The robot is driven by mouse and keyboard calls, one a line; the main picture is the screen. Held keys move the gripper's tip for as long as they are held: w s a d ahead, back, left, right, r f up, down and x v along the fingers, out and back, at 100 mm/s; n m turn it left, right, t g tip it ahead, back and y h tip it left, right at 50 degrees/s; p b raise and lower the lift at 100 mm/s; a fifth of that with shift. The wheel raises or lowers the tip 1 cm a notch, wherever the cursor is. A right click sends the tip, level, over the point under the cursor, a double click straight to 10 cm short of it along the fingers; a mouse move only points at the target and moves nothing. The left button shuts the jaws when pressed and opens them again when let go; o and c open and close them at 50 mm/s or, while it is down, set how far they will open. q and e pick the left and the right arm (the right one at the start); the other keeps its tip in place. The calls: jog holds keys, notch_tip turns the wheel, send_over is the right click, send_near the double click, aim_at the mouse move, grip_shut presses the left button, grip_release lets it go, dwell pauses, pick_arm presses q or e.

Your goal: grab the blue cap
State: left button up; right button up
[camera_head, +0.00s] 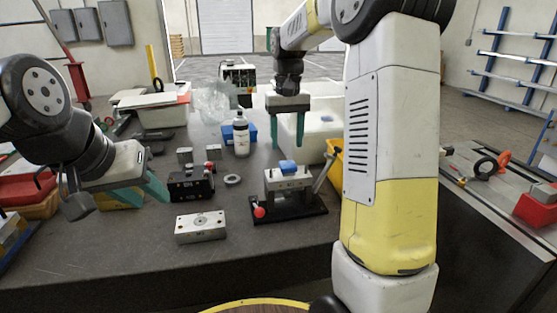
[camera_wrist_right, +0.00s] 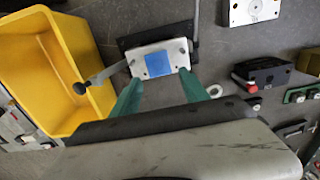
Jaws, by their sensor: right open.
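The blue cap (camera_head: 287,167) sits on top of a light metal block (camera_head: 291,180) on a black fixture base (camera_head: 313,208). In the right wrist view the cap (camera_wrist_right: 158,64) is a flat blue square on the white block, just beyond the fingertips. My right gripper (camera_head: 288,153) points down above the block, its teal fingers spread to either side of the cap. It is open and empty. My left gripper (camera_head: 155,196) hangs at the left over the table, away from the cap. The gap between its fingers is unclear.
A lever with a dark knob (camera_wrist_right: 81,88) rises beside the block, near a yellow bin (camera_wrist_right: 80,40). A metal plate (camera_head: 201,227), a black fixture (camera_head: 192,185) and a ring (camera_head: 232,180) lie left of the fixture. A white bottle (camera_head: 241,135) stands behind.

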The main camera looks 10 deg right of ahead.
aim_at(288, 164)
jog(key=f, duration=0.6)
jog(key=shift+s+d+f, duration=0.15)
jog(key=shift+s+f, duration=0.05)
jog(key=shift+s, duration=0.05)
jog(key=shift+c, duration=0.2)
jog(key=c, duration=1.1)
